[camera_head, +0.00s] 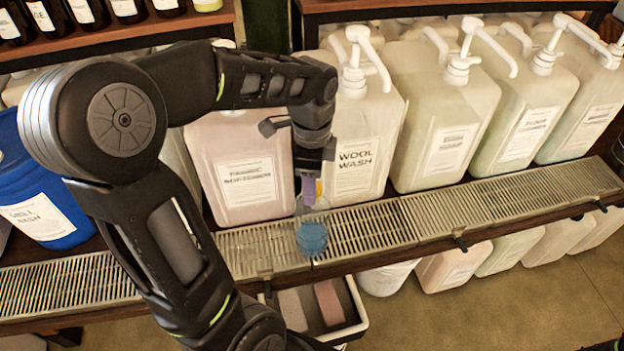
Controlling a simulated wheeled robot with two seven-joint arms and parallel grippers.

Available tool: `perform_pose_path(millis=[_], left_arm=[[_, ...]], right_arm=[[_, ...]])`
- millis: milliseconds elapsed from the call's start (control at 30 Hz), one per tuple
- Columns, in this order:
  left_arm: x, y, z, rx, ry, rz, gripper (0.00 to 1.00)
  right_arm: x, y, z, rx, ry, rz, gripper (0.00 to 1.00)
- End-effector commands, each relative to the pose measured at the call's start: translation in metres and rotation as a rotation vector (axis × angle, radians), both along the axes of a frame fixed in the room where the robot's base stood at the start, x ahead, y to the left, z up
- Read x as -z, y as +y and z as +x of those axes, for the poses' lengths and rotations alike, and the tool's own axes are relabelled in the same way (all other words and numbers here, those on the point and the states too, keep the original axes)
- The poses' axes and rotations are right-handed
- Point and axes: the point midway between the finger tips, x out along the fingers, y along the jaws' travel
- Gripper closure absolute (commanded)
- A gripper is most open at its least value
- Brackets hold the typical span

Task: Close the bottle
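A small clear bottle (311,237) with blue liquid in its lower part stands on the metal grating of the shelf, in front of the large jugs. A small purple piece (308,190), which looks like a cap, is at the bottle's top, directly below my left gripper (309,176). My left gripper points down over the bottle. Its fingers are small and overlap the purple piece, so I cannot tell whether they grip it or whether the piece sits on the bottle. My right gripper is not in view.
A white jug labelled WOOL WASH (385,140) and a pinkish jug (225,140) stand close behind the bottle. More pump jugs line the shelf to the right. A blue container (35,205) is at the left. The grating (440,215) right of the bottle is clear.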

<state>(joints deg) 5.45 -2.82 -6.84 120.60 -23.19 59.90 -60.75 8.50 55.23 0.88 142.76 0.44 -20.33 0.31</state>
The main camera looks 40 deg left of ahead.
Motion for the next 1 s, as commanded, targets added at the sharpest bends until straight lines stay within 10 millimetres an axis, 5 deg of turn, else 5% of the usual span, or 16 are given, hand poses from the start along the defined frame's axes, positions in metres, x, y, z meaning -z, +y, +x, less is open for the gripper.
perform_pose_path(millis=[633,1000], left_arm=[[0.0002,0.0001,0.0,-0.05,0.0,0.0,0.41],[0.0006,0.0,0.0004,-0.646,-0.001,0.0,0.41]], right_arm=[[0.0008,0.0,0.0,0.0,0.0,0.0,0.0],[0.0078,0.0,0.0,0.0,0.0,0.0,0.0]])
